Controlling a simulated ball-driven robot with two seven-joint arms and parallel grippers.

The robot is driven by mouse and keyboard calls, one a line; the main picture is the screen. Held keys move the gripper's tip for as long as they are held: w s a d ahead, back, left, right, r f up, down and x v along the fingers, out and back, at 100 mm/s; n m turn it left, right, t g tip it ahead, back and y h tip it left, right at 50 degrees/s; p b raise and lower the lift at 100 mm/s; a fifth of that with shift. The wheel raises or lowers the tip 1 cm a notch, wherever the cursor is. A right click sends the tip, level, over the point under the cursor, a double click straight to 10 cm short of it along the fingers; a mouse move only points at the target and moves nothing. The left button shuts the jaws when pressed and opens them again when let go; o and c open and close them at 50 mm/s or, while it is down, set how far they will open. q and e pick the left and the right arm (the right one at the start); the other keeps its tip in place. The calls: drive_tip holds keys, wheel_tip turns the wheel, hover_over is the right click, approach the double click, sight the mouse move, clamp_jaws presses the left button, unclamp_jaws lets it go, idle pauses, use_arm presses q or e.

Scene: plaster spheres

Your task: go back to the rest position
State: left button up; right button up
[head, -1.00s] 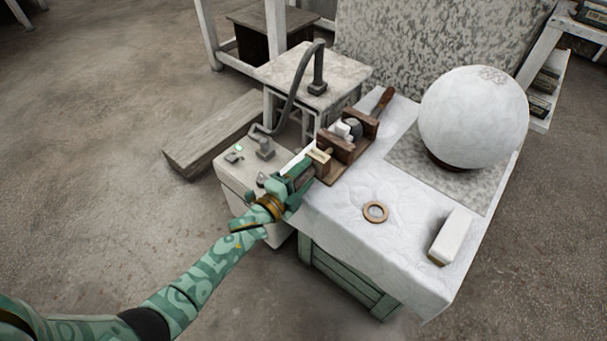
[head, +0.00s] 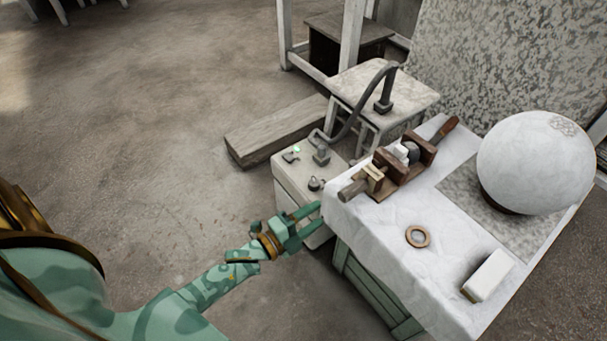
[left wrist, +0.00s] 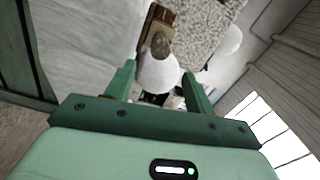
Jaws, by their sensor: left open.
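My left gripper (head: 310,222) is open and empty in the head view, beside the left edge of the white-covered table (head: 385,235). It is apart from the wooden rack (head: 405,180) on that table. A tool with a brown handle (head: 448,125) lies in the rack, and its blunt grey-brown end (head: 350,191) sticks out toward my gripper. In the left wrist view the two green fingers (left wrist: 160,88) stand apart, with a blurred white shape (left wrist: 158,73) beyond them. My right gripper is in neither view.
A large plaster sphere (head: 535,162), a wooden ring (head: 418,237) and a white block (head: 488,275) are on the table. A control box (head: 300,190) with knobs stands close behind my gripper. A wooden beam (head: 275,132) lies on the floor. The floor at left is clear.

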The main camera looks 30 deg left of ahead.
use_arm(q)
drive_tip(key=shift+v, duration=0.95)
